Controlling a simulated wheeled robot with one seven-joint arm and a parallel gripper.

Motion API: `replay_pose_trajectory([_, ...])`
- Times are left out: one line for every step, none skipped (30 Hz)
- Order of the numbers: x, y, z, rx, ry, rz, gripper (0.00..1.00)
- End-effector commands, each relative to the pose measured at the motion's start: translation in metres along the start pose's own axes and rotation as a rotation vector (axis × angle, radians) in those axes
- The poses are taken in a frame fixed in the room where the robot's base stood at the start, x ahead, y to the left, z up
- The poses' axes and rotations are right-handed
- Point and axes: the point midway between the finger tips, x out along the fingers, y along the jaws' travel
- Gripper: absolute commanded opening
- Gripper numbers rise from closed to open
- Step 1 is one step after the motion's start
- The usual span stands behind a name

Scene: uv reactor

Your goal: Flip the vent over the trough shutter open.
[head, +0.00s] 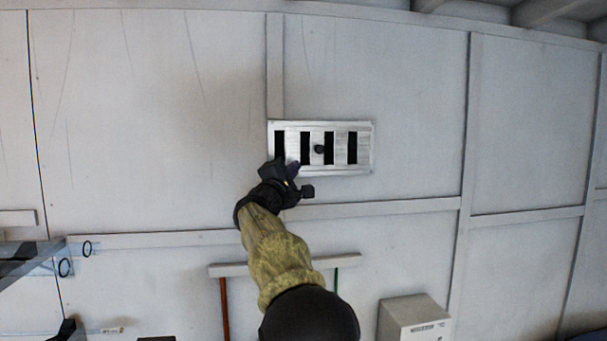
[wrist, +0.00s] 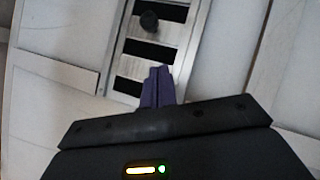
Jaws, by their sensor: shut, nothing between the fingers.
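The vent (head: 341,148) is a silver metal plate on the white wall, near the middle of the head view. It has several upright dark slots with light slats between them. A small round black knob (head: 319,149) stands out near its middle. My gripper (head: 294,168) is at the vent's lower left corner, left of and below the knob. In the wrist view the purple fingers (wrist: 157,86) are together and empty, pointing at the vent (wrist: 153,47). The knob (wrist: 149,20) is beyond the fingertips, apart from them. I cannot tell whether the fingers touch the plate.
Raised wall battens (head: 400,207) run below and beside the vent. A grey box (head: 413,318) is on the wall at lower right. A rail (head: 228,270) with hanging rods is behind my arm. The wall right of the vent is clear.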

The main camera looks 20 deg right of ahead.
Motion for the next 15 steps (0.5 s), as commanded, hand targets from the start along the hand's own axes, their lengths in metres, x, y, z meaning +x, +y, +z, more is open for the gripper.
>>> replay_pose_trajectory([-0.009,-0.004,-0.002,0.001,0.001,0.000,0.00])
replay_pose_trajectory([-0.013,-0.004,-0.002,0.003,0.002,0.001,0.00])
replay_pose_trajectory([-0.019,-0.004,-0.002,0.003,0.002,0.001,0.00])
replay_pose_trajectory([-0.022,-0.005,-0.002,0.003,0.002,0.000,0.00])
replay_pose_trajectory([-0.026,-0.005,-0.001,0.003,0.000,0.000,0.00])
replay_pose_trajectory([-0.031,-0.005,0.000,0.002,-0.001,0.000,0.00])
replay_pose_trajectory([-0.035,-0.006,0.000,0.001,-0.002,-0.001,0.00])
replay_pose_trajectory([-0.039,-0.006,0.001,0.001,-0.002,-0.002,0.00])
replay_pose_trajectory([-0.044,-0.006,0.001,0.001,-0.003,-0.002,0.00])
replay_pose_trajectory([-0.049,-0.006,0.001,0.001,-0.003,-0.001,0.00])
replay_pose_trajectory([-0.053,-0.007,0.001,0.001,-0.004,-0.002,0.00])
replay_pose_trajectory([-0.058,-0.007,0.002,-0.001,-0.005,-0.002,0.00])
replay_pose_trajectory([-0.061,-0.007,0.003,-0.001,-0.006,-0.003,0.00])
replay_pose_trajectory([-0.065,-0.006,0.002,-0.001,-0.005,-0.002,0.00])
replay_pose_trajectory([-0.070,-0.006,0.002,-0.001,-0.005,-0.002,0.00])
